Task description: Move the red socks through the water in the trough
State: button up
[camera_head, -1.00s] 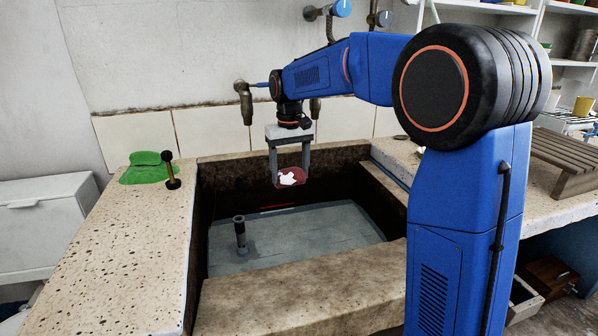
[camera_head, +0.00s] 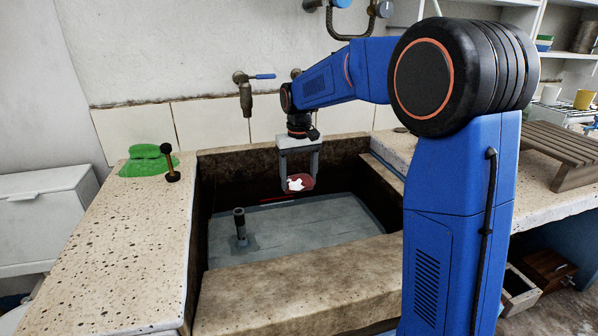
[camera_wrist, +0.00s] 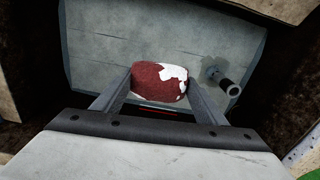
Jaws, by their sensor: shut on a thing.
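The red socks (camera_head: 301,184), a rolled red bundle with a white patch, are held between the fingers of my gripper (camera_head: 299,180). In the wrist view the socks (camera_wrist: 160,83) sit between the two fingertips, with the water behind them. The stone trough (camera_head: 300,285) holds grey-blue water (camera_head: 320,232). My gripper points down inside the trough's opening, near its back wall. The socks appear to be above the water; the exact gap is hard to tell.
A dark upright pipe (camera_head: 240,226) stands in the water at the left, also visible in the wrist view (camera_wrist: 228,86). A tap (camera_head: 244,95) hangs on the back wall. A green cloth (camera_head: 146,160) and a black-and-brass item (camera_head: 170,163) are on the left ledge. A slatted wooden rack (camera_head: 558,155) is at right.

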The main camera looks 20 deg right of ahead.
jog(key=shift+f, duration=9.65)
jog(key=shift+a, duration=0.1)
jog(key=shift+a, duration=1.4)
jog(key=shift+d, duration=0.1)
jog(key=shift+d, duration=2.95)
